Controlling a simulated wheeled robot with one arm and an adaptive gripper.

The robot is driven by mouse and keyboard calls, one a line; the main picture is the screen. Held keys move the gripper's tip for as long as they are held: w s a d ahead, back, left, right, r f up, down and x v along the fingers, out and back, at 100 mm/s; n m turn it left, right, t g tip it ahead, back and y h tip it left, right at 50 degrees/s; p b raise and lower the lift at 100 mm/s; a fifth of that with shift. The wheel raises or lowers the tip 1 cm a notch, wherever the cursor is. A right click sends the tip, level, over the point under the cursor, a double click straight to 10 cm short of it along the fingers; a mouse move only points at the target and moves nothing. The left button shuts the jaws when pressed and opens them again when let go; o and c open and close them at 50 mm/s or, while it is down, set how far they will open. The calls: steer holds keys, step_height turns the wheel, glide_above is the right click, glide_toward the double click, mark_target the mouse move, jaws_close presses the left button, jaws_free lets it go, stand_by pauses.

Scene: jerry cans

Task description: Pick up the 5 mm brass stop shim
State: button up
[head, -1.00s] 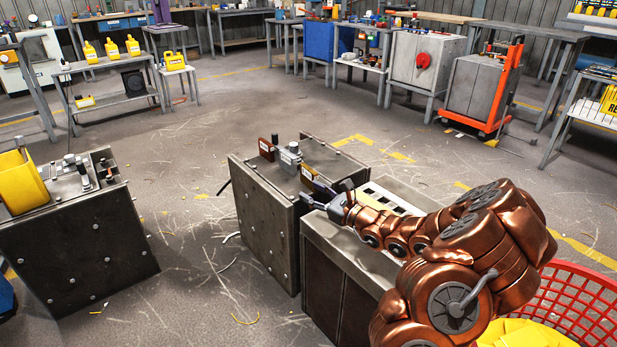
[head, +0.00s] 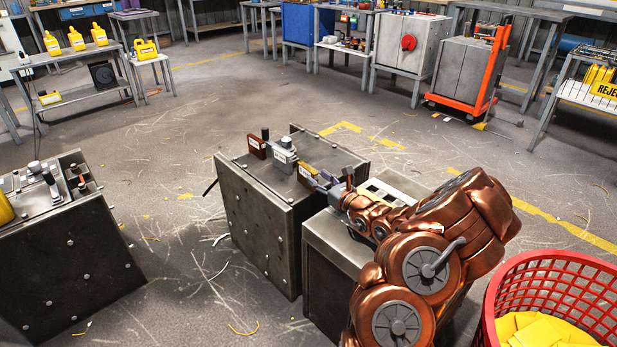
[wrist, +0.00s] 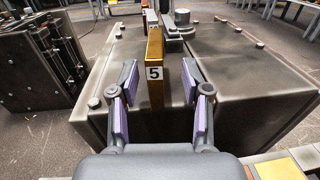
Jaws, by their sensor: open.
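The brass stop shim (wrist: 155,55) is an upright golden block with a white label reading 5. It stands near the front edge of the steel block top (wrist: 225,60). In the head view the shim (head: 308,174) shows just beyond my gripper (head: 328,182). In the wrist view my gripper (wrist: 157,95) is open and empty, with one purple-padded finger to each side of the shim's line. The fingertips are close to the shim's near face. I cannot tell whether they are alongside it.
A dark red-brown block (head: 257,146) and a grey clamp-like fitting (head: 284,154) stand behind the shim on the same top. A lower steel cabinet (head: 330,245) is under my arm. A red basket (head: 560,290) with yellow pieces is at the right.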

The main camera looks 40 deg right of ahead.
mark_target(307, 172)
steer(key=shift+w+a+f+b, duration=0.15)
steer(key=shift+w+a+b, duration=0.15)
steer(key=shift+w, duration=0.4)
steer(key=w+b, duration=0.1)
steer(key=w, duration=0.3)
steer(key=shift+a, duration=0.15)
steer(key=shift+w+b, duration=0.15)
steer(key=shift+b, duration=0.15)
jaws_close()
